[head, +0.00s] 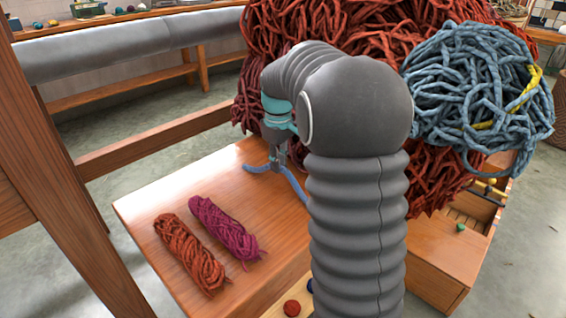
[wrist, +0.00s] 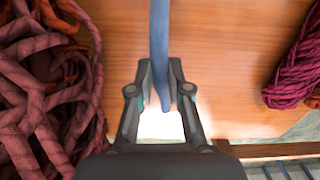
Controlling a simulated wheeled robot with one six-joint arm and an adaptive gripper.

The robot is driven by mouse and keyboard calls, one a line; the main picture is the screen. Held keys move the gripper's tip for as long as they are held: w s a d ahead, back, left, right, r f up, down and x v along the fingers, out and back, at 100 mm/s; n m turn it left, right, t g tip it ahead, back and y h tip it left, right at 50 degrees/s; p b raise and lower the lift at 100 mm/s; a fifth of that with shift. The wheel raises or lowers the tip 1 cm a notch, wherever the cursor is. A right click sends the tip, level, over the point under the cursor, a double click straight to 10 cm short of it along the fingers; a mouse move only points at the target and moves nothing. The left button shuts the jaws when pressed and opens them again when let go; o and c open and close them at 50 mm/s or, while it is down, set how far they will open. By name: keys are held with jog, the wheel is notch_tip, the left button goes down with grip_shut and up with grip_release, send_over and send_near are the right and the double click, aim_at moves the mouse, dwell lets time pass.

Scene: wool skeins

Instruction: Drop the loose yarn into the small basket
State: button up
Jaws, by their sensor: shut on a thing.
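The loose yarn (head: 293,187) is a thin blue-grey strand. In the head view it lies over the wooden table, with an end out to each side of my gripper (head: 278,160). The wrist view shows the strand (wrist: 159,40) running from the top edge down between the fingers of my gripper (wrist: 161,75), which is shut on it. I cannot tell how far the strand is above the table. My arm hides part of it in the head view. I cannot make out for certain which thing is the small basket; a wicker basket (head: 559,98) shows partly at the right edge.
An orange skein (head: 188,254) and a magenta skein (head: 224,229) lie on the wooden table (head: 145,203). A huge rust-red yarn heap (head: 440,185) rises behind my arm, with a blue yarn tangle (head: 470,90) on it. The table is clear between the skeins and my gripper.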

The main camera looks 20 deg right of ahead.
notch_tip(320, 180, up, 10)
jog(key=p, duration=0.6)
jog(key=shift+r+p, duration=0.2)
jog(key=shift+p, duration=0.2)
jog(key=shift+a, duration=0.1)
jog(key=s+a+r, duration=0.1)
jog(key=s+a, duration=1.4)
jog(key=a, duration=0.4)
jog(key=s+a, duration=1.5)
jog(key=a, duration=0.4)
jog(key=s+a+r, duration=0.1)
jog(key=s+a, duration=1.4)
jog(key=a, duration=0.4)
jog(key=shift+s+a+r, duration=0.15)
jog(key=shift+r, duration=0.2)
